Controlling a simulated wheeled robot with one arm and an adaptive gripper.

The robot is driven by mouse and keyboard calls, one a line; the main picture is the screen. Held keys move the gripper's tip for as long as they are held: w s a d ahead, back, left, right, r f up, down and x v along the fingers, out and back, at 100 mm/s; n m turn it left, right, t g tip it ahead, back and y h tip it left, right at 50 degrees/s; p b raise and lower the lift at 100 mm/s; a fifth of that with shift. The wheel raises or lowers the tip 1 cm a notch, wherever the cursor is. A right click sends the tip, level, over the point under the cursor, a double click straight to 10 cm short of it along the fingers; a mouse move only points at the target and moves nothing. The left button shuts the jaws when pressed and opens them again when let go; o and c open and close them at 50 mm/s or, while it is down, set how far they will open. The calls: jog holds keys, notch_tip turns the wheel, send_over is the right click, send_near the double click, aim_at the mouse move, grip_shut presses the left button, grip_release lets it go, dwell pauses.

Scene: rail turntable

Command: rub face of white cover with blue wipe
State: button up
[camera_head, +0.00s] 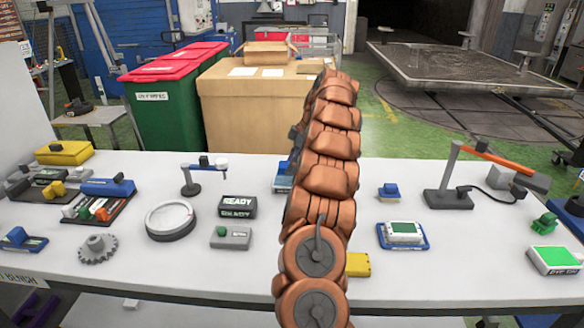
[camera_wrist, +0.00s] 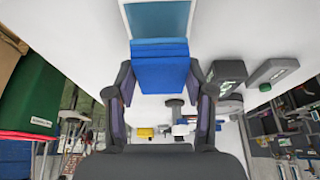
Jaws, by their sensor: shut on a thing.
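The white cover (camera_head: 221,164) is a small pale piece at the right end of a dark post stand on the bench. In the wrist view a small white piece (camera_wrist: 180,130) shows beyond my fingers, apart from them. My gripper (camera_wrist: 161,88) is shut on the blue wipe (camera_wrist: 160,72), a folded blue block between the two fingers. A light-framed blue tray (camera_wrist: 158,20) lies by the wipe; its left part (camera_head: 282,184) shows beside my arm in the head view.
Left of my arm are a black READY box (camera_head: 237,206), a grey button box (camera_head: 231,238) and a round dish (camera_head: 170,221). A stand with an orange arm (camera_head: 483,153) is on the right. Bare bench lies between the post stand and the tray.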

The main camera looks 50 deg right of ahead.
aim_at(286, 164)
jog(key=shift+r+p, duration=0.55)
jog(key=shift+r, duration=1.2)
